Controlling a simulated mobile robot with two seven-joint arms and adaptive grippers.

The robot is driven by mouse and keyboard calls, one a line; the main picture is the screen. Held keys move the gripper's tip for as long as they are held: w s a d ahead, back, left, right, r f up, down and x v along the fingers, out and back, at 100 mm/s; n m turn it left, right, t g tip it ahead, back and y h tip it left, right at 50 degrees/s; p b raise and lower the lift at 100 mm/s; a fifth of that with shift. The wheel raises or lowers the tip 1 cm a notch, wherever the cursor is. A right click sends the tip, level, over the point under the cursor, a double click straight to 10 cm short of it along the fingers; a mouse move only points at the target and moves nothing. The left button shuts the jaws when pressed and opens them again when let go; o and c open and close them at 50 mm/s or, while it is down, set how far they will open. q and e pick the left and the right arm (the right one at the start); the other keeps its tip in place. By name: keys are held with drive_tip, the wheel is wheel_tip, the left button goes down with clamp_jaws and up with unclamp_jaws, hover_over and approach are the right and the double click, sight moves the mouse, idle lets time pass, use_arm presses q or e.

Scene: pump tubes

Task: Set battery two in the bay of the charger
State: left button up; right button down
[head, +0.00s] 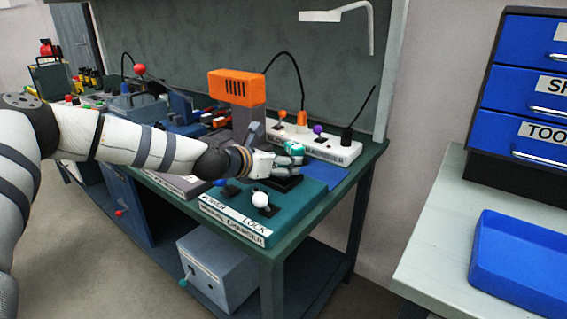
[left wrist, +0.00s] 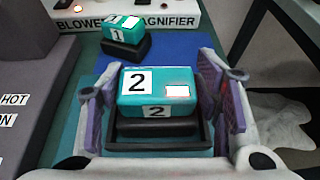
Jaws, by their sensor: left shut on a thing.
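Battery two (left wrist: 158,85) is a teal block with "2" labels and a black lower part. In the left wrist view it is upright between the purple-padded fingers of my left gripper (left wrist: 160,105), which is shut on it. The black-rimmed bay (left wrist: 205,152) lies directly below and around its lower part; I cannot tell whether it rests on the bay floor. In the head view my left gripper (head: 285,160) is over the black bay (head: 285,184) of the teal charger (head: 300,204). My right gripper is not in view.
Battery one (left wrist: 122,32) stands on a black base behind. A white-knobbed lever (head: 261,200) and a blue-knobbed lever (head: 221,182) stand on the charger's front. An orange-headed device (head: 237,87) is close behind my wrist. A white switch strip (head: 325,148) runs along the back.

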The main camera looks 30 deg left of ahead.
use_arm(q)
drive_tip(key=shift+r, duration=0.25)
drive_tip(key=shift+f, duration=0.35)
drive_tip(key=o, duration=1.5)
drive_tip(key=shift+r, duration=0.1)
drive_tip(key=shift+p+v, duration=1.35)
drive_tip(key=shift+v, duration=4.8)
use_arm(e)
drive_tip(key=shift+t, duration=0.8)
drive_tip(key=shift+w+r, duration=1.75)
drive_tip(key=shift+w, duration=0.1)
use_arm(q)
drive_tip(key=shift+d+r, duration=0.1)
